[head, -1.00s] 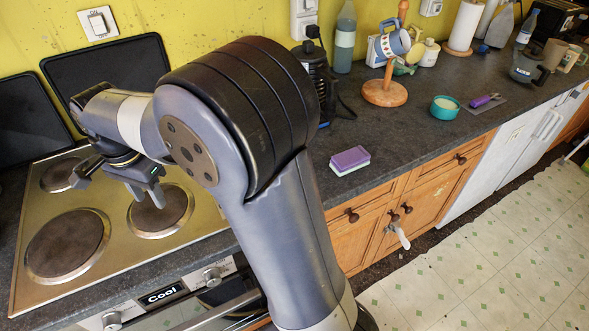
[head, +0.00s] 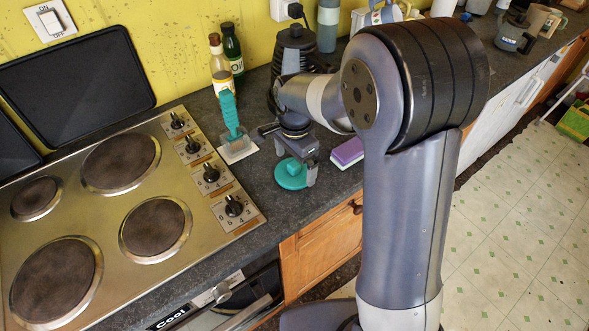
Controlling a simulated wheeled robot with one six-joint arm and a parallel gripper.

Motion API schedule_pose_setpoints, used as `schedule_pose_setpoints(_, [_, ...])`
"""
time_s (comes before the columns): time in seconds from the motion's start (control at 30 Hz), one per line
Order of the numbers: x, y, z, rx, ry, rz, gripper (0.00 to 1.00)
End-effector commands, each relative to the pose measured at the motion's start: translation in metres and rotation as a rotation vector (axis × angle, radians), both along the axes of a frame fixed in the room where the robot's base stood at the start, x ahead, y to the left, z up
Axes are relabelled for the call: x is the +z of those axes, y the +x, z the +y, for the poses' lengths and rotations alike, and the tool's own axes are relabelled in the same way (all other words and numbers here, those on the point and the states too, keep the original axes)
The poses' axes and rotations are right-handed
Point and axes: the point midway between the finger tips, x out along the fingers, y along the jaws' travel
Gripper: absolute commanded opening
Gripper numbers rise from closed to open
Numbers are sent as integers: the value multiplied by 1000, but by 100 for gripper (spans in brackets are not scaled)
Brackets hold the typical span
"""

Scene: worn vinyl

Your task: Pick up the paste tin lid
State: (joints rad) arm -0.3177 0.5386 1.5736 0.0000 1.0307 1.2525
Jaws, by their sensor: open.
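The paste tin lid looks to be the round teal disc (head: 291,181) lying on the dark worktop, right of the hob. My gripper (head: 296,171) points down over the lid with its fingers apart. One finger comes down at the lid's right side; the other is partly hidden. I cannot tell whether the fingers touch the lid. The far part of the lid is covered by the gripper.
A teal-handled scraper (head: 231,125) stands just left of the gripper. A purple sponge (head: 347,152) lies close to its right. The hob (head: 100,200) is at left. Two bottles (head: 220,65) and a black appliance (head: 290,55) stand behind.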

Motion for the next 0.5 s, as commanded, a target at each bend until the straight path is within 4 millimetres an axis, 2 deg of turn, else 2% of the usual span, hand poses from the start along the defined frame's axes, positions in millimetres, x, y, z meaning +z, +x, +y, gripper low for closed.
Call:
schedule_pose_setpoints(0.13, [-14,0,0,0,-1,1,100])
schedule_pose_setpoints(0.37, [-16,0,0,0,1,-1,100])
schedule_pose_setpoints(0.5, [-16,0,1,0,1,-1,90])
